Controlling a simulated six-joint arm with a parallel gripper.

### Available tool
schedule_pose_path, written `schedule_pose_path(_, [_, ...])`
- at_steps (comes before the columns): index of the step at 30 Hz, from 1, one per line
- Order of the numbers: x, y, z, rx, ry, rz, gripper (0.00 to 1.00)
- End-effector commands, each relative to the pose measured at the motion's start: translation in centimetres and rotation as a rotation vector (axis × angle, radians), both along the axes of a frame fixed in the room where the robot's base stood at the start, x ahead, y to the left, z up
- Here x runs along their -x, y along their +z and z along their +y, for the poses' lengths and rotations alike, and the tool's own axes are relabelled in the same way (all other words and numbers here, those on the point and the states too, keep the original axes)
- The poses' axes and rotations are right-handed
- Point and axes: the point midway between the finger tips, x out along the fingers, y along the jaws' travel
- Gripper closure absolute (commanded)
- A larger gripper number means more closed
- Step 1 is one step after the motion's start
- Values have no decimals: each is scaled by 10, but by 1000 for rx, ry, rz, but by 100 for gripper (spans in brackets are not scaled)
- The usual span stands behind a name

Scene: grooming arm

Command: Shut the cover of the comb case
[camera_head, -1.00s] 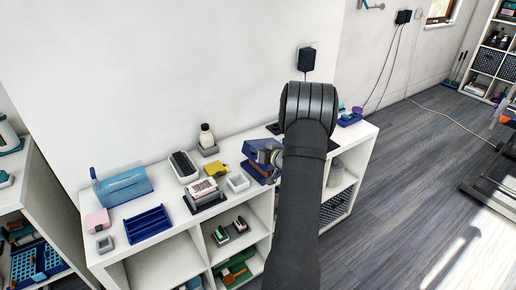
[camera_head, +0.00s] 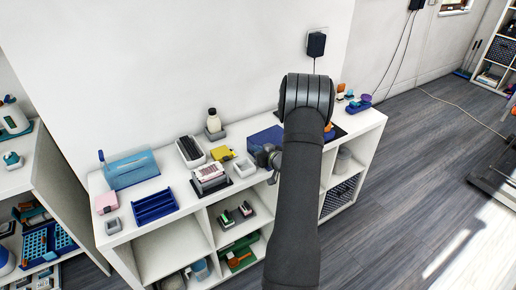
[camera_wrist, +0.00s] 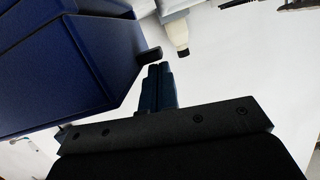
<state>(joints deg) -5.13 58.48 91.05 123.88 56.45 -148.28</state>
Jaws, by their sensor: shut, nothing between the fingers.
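The dark blue case (camera_head: 260,138), which I take to be the comb case, is on the shelf top, just left of my arm in the head view. My arm hides its right part, and I cannot tell from there how far its cover is open. In the wrist view its large dark blue panel (camera_wrist: 65,60) fills the upper left, with a small dark tab (camera_wrist: 149,54) at its right edge. My gripper (camera_wrist: 158,72) is shut and empty, its fingertips close to that tab; contact is unclear. In the head view my gripper (camera_head: 272,162) is at the case's front side, partly hidden.
A white tray (camera_head: 243,168), a yellow item (camera_head: 222,153) and a pink-and-white stack (camera_head: 210,173) stand left of the case. A white bottle (camera_head: 213,121) stands behind. A blue rack (camera_head: 155,206) and light blue bin (camera_head: 131,169) are farther left.

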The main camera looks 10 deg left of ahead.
Motion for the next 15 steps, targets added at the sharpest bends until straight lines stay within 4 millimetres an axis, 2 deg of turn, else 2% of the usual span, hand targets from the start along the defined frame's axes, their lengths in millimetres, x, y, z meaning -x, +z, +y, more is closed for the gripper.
schedule_pose_path(5, [0, 14, 0, -1, -1, -2, 100])
schedule_pose_path(10, [0, 45, 0, 0, 0, -6, 100])
schedule_pose_path(15, [28, 52, -35, 1, -5, 0, 100])
